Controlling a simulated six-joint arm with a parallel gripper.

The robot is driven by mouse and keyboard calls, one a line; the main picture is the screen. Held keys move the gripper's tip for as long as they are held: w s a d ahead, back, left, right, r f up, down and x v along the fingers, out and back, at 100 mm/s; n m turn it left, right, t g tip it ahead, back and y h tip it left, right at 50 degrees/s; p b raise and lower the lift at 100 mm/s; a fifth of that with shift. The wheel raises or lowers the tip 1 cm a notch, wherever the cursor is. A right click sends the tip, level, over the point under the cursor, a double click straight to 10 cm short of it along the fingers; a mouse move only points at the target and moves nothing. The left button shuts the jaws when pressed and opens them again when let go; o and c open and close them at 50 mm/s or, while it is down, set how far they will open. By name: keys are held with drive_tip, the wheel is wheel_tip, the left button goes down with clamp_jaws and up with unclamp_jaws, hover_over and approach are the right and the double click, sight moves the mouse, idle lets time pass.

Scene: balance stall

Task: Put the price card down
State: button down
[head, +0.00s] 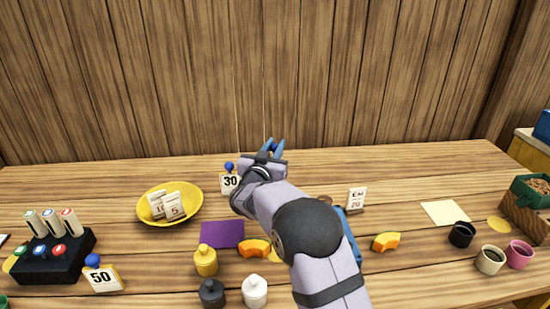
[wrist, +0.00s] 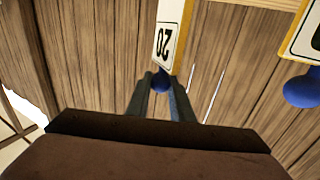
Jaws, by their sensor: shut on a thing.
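My gripper (head: 272,148) is over the back middle of the table in the head view. In the wrist view my gripper (wrist: 161,88) is shut on the blue knob of a white price card (wrist: 168,38) with a yellow edge, reading 20. The card appears upside down in that view. In the head view my gripper and arm hide it. A similar price card reading 30 (head: 230,184), with a blue knob, stands just left of my gripper; a card with a blue knob (wrist: 305,88) shows at the right of the wrist view. Another card, reading 50 (head: 103,279), stands at the front left.
A yellow bowl (head: 193,196) holding small white cards is left of the 30 card. A purple mat (head: 222,236) lies nearer. A small white sign (head: 357,197) stands right of my arm, near orange slices (head: 386,242). Bare table lies behind that sign.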

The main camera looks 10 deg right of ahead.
drive_tip(key=shift+f+p, duration=0.35)
drive_tip(key=shift+f, duration=1.6)
drive_tip(key=shift+f+b, duration=0.15)
drive_tip(key=shift+b, duration=0.3)
drive_tip(key=c, duration=1.6)
unclamp_jaws()
drive_tip(key=shift+o, duration=0.2)
drive_tip(key=shift+r+p, duration=0.3)
drive_tip(key=shift+p, duration=0.25)
drive_tip(key=b+v, duration=0.2)
drive_tip(key=v, duration=0.3)
wheel_tip(320, 180, up, 7)
drive_tip(key=shift+b, duration=0.45)
